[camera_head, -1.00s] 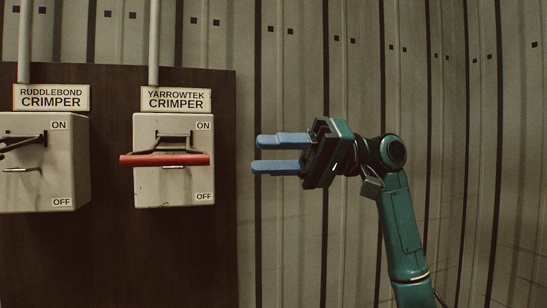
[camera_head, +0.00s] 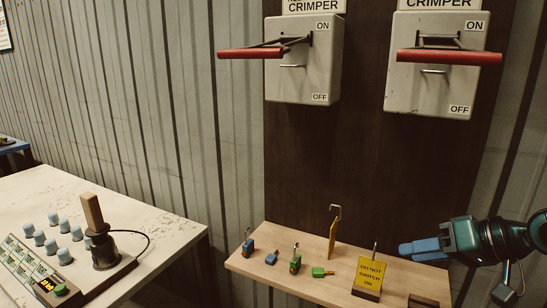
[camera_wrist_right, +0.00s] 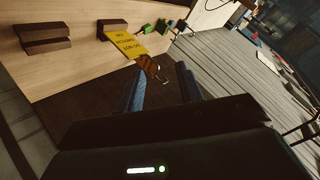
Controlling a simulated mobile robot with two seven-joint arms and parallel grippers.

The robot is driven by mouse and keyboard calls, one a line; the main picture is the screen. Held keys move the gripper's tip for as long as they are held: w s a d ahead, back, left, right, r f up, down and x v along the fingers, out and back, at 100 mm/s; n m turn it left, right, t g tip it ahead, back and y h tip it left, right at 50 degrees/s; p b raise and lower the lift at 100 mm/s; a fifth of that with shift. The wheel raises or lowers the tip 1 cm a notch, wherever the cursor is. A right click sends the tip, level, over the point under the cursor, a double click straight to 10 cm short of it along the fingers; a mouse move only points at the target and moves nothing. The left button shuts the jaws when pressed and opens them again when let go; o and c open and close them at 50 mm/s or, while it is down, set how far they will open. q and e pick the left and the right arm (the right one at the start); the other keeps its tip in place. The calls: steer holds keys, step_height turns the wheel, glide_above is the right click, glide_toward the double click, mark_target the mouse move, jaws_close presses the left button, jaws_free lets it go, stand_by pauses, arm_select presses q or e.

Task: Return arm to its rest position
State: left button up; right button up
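My right gripper (camera_head: 412,248) is at the lower right of the head view, below the right crimper switch box, near the right end of the wooden shelf (camera_head: 322,287). Its blue fingers overlap there. In the right wrist view its two fingers (camera_wrist_right: 160,88) stand apart with nothing held between them. The forearm runs out at the right edge. My left gripper is not in view.
Two grey crimper switch boxes, left (camera_head: 304,78) and right (camera_head: 432,82), with red handles sticking out, hang on a dark board. The shelf holds a yellow "do not switch on" tag (camera_head: 369,274) and several small padlocks. A white table (camera_head: 150,215) with a control panel stands left.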

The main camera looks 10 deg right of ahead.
steer(key=s+a+f+g+h, duration=0.1)
steer(key=s+a+f, duration=0.1)
steer(key=f, duration=0.5)
steer(key=s+a+f+g+h, duration=0.1)
steer(key=s+a+f, duration=0.1)
steer(key=f, duration=0.4)
steer(key=s+a+f+n+g+h, duration=0.1)
steer(key=s+a+f+h, duration=0.25)
steer(key=s+f, duration=0.4)
steer(key=s+a+f+n+g+h, duration=0.15)
steer(key=s+a+f, duration=0.3)
steer(key=s, duration=0.55)
steer(key=w+a+f+t+y+p, duration=0.3)
steer(key=w+a+t, duration=0.2)
steer(key=w+t, duration=0.2)
steer(key=shift+a+f+n, duration=0.2)
steer(key=shift+f+n, duration=0.1)
steer(key=shift+n, duration=0.15)
